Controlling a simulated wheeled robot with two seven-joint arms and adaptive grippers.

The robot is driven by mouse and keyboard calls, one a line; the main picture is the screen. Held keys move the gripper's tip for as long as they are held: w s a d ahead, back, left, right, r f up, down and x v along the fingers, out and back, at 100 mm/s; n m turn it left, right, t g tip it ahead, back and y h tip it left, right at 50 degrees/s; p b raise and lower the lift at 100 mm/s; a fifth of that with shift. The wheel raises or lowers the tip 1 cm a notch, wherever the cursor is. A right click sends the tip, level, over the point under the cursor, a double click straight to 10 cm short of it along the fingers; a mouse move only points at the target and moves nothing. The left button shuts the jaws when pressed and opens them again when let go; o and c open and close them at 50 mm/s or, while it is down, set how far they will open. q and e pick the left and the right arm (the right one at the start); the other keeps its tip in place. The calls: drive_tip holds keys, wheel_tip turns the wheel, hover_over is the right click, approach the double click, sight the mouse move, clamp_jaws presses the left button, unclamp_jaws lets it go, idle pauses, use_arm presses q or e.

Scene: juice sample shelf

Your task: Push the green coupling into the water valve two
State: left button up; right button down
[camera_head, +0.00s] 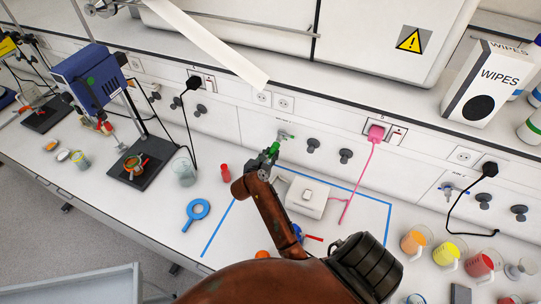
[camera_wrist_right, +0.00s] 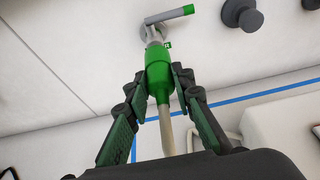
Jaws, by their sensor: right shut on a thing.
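The green coupling (camera_wrist_right: 159,76) sits upright between the fingers of my right gripper (camera_wrist_right: 160,84), with a pale hose (camera_wrist_right: 166,130) running down from it. In the head view the coupling (camera_head: 274,148) shows at the tip of my right gripper (camera_head: 267,156), near the wall. The water valve (camera_wrist_right: 154,33) is a grey wall tap with a green-ended handle (camera_wrist_right: 188,10). It also shows in the head view (camera_head: 284,134). The coupling's top meets the valve's spout in the wrist view; how far it sits on the spout cannot be told. My left gripper is out of view.
Grey wall knobs (camera_head: 346,155) are right of the valve. A red piece (camera_head: 225,172) and a glass beaker (camera_head: 185,172) stand to the left.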

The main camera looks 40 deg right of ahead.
sight(273, 150)
drive_tip(key=shift+w+d, duration=0.4)
drive_tip(key=shift+d, duration=0.35)
idle(0.7)
drive_tip(key=c, duration=1.6)
unclamp_jaws()
wheel_tip(273, 150, up, 10)
